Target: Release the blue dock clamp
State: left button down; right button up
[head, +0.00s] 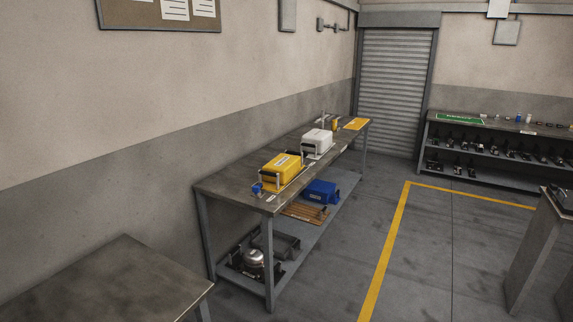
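A small blue part (257,189) stands at the near end of the long workbench (225,184), beside the yellow case. It may be the blue dock clamp; it is too small to tell whether it is closed. The yellow case (283,168) with dark handles sits on the bench, and a white case (318,142) stands behind it. A larger blue box (320,192) lies on the lower shelf. Neither of my grippers is in view.
A bare table (120,285) stands at the lower left. A shelf unit (480,185) with several dark items stands at the back right, by a roller shutter (393,90). Another stand (535,250) is at the right edge. The floor (430,270) between is clear.

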aim_at(255, 189)
jog(key=i+j+z, duration=0.1)
jog(key=i+z, duration=0.25)
jog(key=i, duration=1.2)
jog(key=i+j+u, duration=0.25)
jog(key=i, duration=0.4)
jog(key=i+j+u, duration=0.1)
jog(key=i+u, duration=0.2)
jog(key=i, duration=0.35)
jog(key=i+j, duration=0.2)
jog(key=i+z, duration=0.05)
jog(key=i, duration=0.05)
